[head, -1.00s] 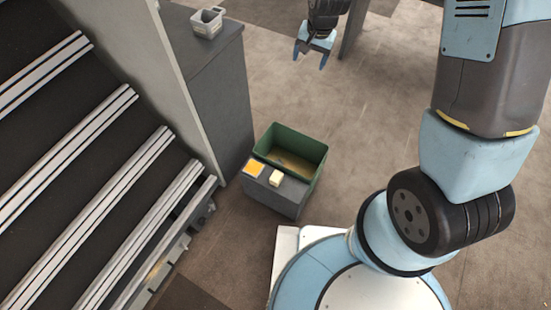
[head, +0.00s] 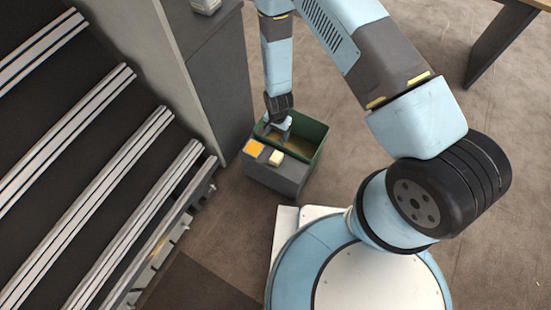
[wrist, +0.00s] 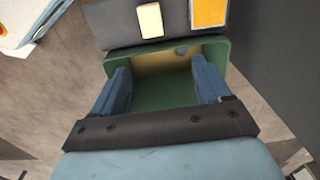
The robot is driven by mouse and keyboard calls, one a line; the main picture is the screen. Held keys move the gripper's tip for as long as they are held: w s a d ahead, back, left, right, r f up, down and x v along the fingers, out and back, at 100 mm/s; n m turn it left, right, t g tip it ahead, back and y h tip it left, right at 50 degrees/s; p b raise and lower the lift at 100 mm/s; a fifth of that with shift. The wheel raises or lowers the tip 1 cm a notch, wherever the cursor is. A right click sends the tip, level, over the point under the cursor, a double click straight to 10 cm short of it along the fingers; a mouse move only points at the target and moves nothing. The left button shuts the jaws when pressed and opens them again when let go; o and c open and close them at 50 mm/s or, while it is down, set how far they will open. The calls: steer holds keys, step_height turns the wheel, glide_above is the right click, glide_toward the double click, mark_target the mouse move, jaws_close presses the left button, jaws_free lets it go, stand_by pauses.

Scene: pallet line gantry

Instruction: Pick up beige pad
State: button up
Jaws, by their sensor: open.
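A small pale beige block, the likely pad (head: 276,158), lies on top of a grey box. It also shows at the top of the wrist view (wrist: 150,20). My gripper (head: 276,132) is at the green bin behind the grey box, beyond the pale block. In the wrist view my gripper (wrist: 165,85) is open, with its two blue fingers apart over the bin's inside and nothing visible between them. A tan area (wrist: 155,62) and a small grey object (wrist: 181,51) show inside the bin.
The green bin (head: 318,140) stands against the grey box (head: 275,180). An orange-yellow square (head: 254,148) lies beside the block on the box. A dark grey cabinet (head: 215,85) and a railed conveyor (head: 110,190) are on the left.

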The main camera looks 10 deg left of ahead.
glide_above(276, 156)
step_height(276, 156, down, 5)
steer(key=f, duration=0.7)
steer(key=shift+s+d+f, duration=0.15)
steer(key=shift+s+d, duration=0.1)
steer(key=shift+w+a+f, duration=0.1)
steer(key=shift+w+f, duration=0.05)
steer(key=shift+f, duration=1.3)
steer(key=shift+w+a+f, duration=0.1)
steer(key=shift+f, duration=1.3)
steer(key=c, duration=1.1)
